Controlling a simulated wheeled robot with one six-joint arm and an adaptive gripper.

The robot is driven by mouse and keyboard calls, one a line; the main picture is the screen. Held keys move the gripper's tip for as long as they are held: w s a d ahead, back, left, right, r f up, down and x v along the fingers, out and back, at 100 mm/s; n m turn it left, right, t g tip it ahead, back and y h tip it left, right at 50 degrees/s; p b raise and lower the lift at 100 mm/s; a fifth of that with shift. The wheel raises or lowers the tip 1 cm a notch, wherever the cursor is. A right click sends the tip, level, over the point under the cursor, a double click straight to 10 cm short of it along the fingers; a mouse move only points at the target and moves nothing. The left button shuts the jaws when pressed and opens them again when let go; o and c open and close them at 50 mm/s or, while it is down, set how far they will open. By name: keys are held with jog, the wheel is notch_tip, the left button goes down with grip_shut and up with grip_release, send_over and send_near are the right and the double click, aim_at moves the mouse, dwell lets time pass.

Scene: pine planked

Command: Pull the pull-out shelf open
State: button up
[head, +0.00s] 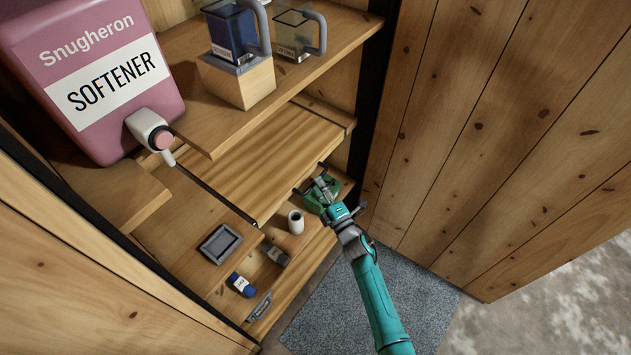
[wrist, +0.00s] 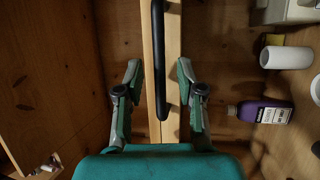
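The pull-out shelf (head: 255,160) is a plain pine board below the upper shelf in the head view. Its front edge (wrist: 172,60) runs up the middle of the wrist view. A black bar handle (wrist: 160,62) is fixed along that edge. My gripper (head: 318,185) is at the front edge of the board in the head view. In the wrist view my gripper (wrist: 160,72) is open, with one finger on each side of the handle and a gap to it on both sides. The head view does not show the handle clearly behind my fingers.
A pink softener jug (head: 95,80) stands at upper left. Below are a white cup (head: 296,222), a grey tray (head: 220,244) and a blue bottle (head: 241,284). A plank wall (head: 480,130) stands close on the right.

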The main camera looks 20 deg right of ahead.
jog(key=shift+x, duration=1.15)
grip_shut()
